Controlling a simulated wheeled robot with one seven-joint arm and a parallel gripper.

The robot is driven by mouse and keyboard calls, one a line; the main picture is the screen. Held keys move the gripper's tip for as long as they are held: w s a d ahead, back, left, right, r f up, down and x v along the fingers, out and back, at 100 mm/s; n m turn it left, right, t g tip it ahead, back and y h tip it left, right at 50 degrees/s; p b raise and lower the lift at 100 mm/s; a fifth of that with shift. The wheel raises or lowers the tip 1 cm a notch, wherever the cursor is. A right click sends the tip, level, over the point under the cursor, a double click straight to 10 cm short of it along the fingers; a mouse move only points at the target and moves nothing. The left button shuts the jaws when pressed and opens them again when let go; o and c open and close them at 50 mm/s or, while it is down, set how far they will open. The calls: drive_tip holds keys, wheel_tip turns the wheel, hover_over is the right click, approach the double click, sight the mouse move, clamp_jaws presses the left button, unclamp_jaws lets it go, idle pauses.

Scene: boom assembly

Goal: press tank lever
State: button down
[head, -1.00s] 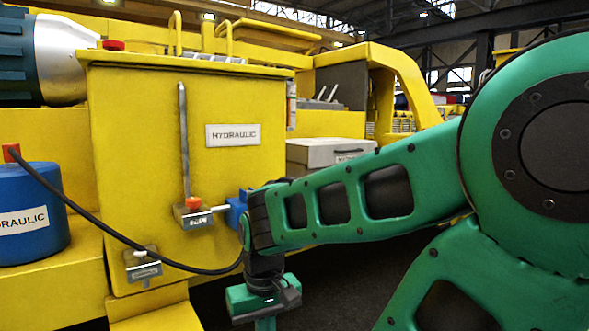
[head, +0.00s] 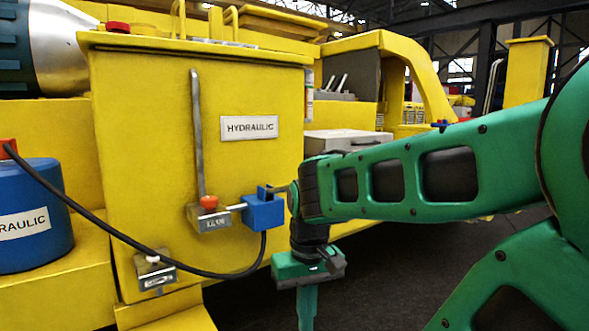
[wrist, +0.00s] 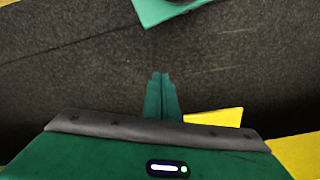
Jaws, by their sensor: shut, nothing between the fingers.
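The yellow tank (head: 250,80) with a HYDRAULIC label stands in the middle of the head view. A long grey bar (head: 197,130), likely the lever, rises nearly upright along its front. At its foot are a red knob (head: 208,202) and a metal block (head: 209,218). A blue block (head: 263,212) sits to the right of this, with the black hose running to it. My gripper (head: 307,312) points down, right of the tank and below the blue block, apart from both in the picture. Its closed, empty fingers show in the wrist view (wrist: 160,76).
A second metal fitting (head: 153,272) sits low on the tank. A blue HYDRAULIC drum (head: 30,225) stands at the left, with the black hose (head: 100,228) sagging across the tank front. A grey box (head: 345,142) stands behind my arm. Dark floor (head: 385,275) is open at lower right.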

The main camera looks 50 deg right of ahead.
drive_tip(key=w+d+r+n, duration=0.1)
drive_tip(key=w+d+r, duration=0.5)
drive_tip(key=r, duration=0.7)
drive_tip(key=w+d+r+n, duration=0.1)
drive_tip(key=w+d+r, duration=0.5)
drive_tip(key=r, duration=0.7)
drive_tip(key=w+d+r+n+t+h, duration=0.1)
drive_tip(key=w+d+r, duration=0.5)
drive_tip(key=r, duration=0.6)
drive_tip(key=shift+w+d+r, duration=0.15)
drive_tip(key=shift+w+r, duration=0.05)
drive_tip(key=shift+r, duration=0.2)
approach(289, 187)
drive_tip(key=s+f, duration=0.2)
drive_tip(key=shift+s+d+f, duration=0.1)
drive_tip(key=shift+s+f, duration=0.2)
drive_tip(key=shift+s, duration=0.1)
drive_tip(key=shift+s+f, duration=0.2)
drive_tip(key=shift+f, duration=0.1)
